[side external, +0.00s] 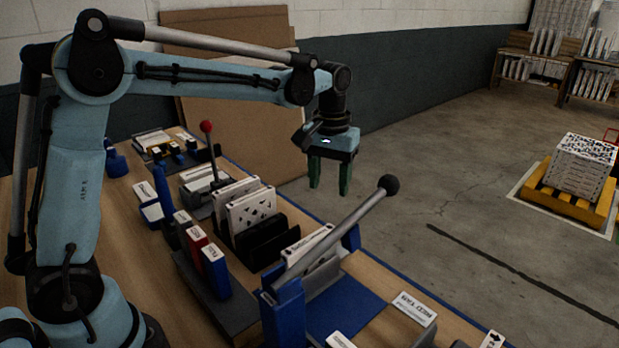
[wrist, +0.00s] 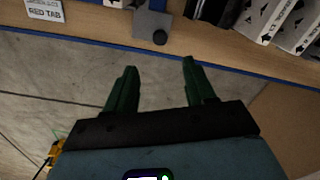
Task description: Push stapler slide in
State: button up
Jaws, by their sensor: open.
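A lever device, which looks like the stapler, stands at the front of the bench; its long grey lever (side external: 338,232) slants up to a black ball knob (side external: 389,184). It has a blue base (side external: 345,308) and blue side posts. I cannot clearly make out which part is its slide. In the wrist view a grey plate (wrist: 153,22) with a black knob (wrist: 160,37) shows at the bench edge. My gripper (side external: 329,190) has two green fingers pointing down, apart and empty, above and behind the lever. It also shows in the wrist view (wrist: 160,64), touching nothing.
White boxed filters (side external: 250,210) stand in a black rack beside the device. A second lever with a red knob (side external: 206,127) is farther back. Blue and red boxes (side external: 215,270) line the bench's near side. A labelled card (side external: 414,309) lies at right. Open floor lies beyond the bench.

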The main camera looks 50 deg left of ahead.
notch_tip(320, 180, down, 12)
jog(key=shift+r, duration=0.1)
dwell(0.5)
grip_shut()
